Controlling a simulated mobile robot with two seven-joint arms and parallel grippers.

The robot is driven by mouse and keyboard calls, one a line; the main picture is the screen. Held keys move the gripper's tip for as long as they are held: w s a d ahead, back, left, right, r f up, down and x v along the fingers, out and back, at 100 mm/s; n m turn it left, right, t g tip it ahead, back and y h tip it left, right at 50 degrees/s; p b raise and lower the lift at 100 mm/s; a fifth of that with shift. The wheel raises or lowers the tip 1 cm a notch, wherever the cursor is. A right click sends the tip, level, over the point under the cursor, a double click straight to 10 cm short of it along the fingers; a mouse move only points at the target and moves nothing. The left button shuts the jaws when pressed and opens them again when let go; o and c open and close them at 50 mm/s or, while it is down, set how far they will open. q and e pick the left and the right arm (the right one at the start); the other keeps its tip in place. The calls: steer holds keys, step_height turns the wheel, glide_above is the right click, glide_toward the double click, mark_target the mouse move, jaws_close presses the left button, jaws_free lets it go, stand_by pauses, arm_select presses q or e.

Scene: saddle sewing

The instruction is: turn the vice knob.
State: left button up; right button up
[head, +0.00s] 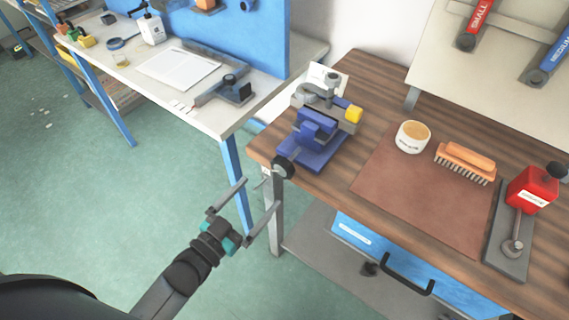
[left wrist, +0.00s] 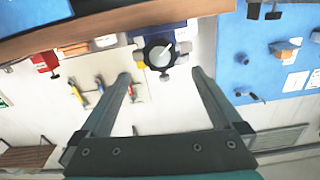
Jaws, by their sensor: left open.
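The blue vice (head: 317,138) stands at the near left corner of the wooden workbench. Its round black knob (head: 284,167) sticks out past the bench edge, low on the vice's front. My left gripper (head: 246,209) is open and empty, in front of and below the knob, apart from it. In the left wrist view the knob (left wrist: 159,54) shows a pale bar on its face. It lies beyond the two fingertips of my left gripper (left wrist: 160,76), roughly between them. My right gripper is not in view.
On the workbench (head: 372,80) are a brown mat (head: 420,195), a round tin (head: 413,137), an orange brush (head: 465,162) and a red bottle (head: 532,190). A blue drawer (head: 400,270) sits below. A white table (head: 185,75) stands at left. The green floor in front is clear.

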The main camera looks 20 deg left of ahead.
mark_target(280, 171)
arm_select(q)
steer(key=x, duration=1.1)
steer(key=shift+f+b, duration=0.15)
steer(key=shift+b, duration=0.15)
steer(key=c, duration=1.3)
steer(key=shift+o, duration=0.2)
steer(key=shift+m+p, duration=0.3)
steer(key=shift+m, duration=0.5)
steer(key=o, duration=1.3)
steer(key=shift+c, duration=0.2)
steer(key=v, duration=1.5)
